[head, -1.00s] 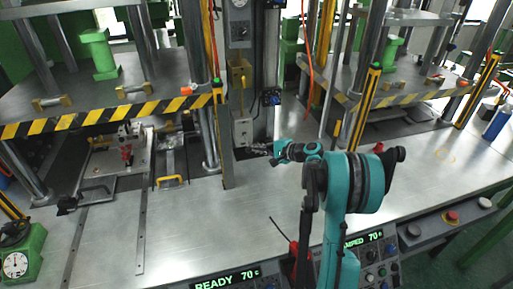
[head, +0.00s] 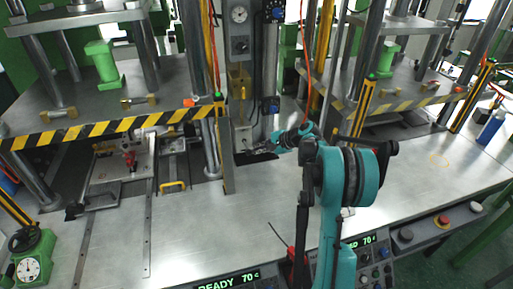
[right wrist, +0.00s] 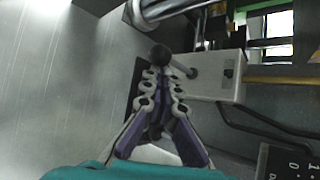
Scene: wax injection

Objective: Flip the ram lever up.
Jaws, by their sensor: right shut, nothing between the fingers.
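The ram lever (right wrist: 160,55) is a short rod with a black ball knob, sticking out of a light grey box (right wrist: 216,77) in the right wrist view. The same box (head: 242,134) shows on the central column in the head view, where the lever is too small to make out. My right gripper (right wrist: 160,76) is shut and empty. Its fingertips are just below the knob in the right wrist picture; I cannot tell if they touch it. In the head view my right gripper (head: 262,149) is beside the box, low over the bench. My left gripper is not in view.
Presses with striped yellow-black edges (head: 110,126) stand on both sides of the column. A metal upright (head: 224,150) stands just left of the box. The steel bench (head: 200,225) is clear in front. A control panel with displays (head: 228,282) runs along the front edge.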

